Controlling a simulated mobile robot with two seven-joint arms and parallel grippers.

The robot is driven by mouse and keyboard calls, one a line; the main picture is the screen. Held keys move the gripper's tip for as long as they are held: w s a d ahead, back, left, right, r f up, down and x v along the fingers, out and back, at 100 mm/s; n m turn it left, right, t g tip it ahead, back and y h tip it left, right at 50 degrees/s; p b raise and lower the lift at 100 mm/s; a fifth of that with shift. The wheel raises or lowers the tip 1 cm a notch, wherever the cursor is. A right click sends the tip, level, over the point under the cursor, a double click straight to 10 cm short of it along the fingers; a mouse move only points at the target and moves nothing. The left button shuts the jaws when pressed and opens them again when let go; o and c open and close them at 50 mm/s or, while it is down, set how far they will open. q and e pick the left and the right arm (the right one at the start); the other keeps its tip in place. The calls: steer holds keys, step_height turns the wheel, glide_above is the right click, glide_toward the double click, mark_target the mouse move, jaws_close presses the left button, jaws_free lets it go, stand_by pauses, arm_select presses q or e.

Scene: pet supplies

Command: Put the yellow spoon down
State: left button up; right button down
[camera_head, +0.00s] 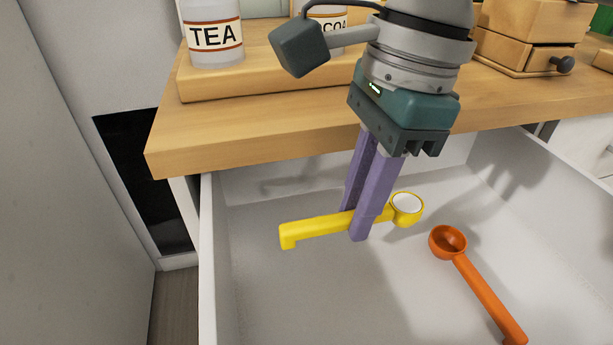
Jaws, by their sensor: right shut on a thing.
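The yellow spoon (315,225) is in or just above the open drawer, its hooked handle end to the left and its round bowl, pale inside, to the right. My right gripper (361,222) comes down from above and is shut on the spoon's handle near the bowl. The purple fingers hide a short part of the handle. I cannot tell whether the spoon touches the drawer floor. My left gripper is not in view.
An orange spoon (480,285) lies in the drawer (270,300) to the right. The wooden counter (260,135) overhangs the drawer's back, with a TEA jar (212,35) and a small wooden drawer box (520,50) on it. The drawer's left and front floor is clear.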

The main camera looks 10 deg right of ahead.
mark_target(342, 277)
step_height(342, 277, down, 4)
steer(key=shift+b, duration=0.4)
step_height(342, 277, down, 4)
steer(key=shift+a+f+b, duration=0.1)
steer(key=shift+f+b, duration=0.1)
steer(key=shift+b, duration=0.65)
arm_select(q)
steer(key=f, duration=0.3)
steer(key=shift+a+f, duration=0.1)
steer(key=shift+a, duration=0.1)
arm_select(e)
steer(key=shift+r, duration=0.1)
steer(key=c, duration=0.8)
jaws_free()
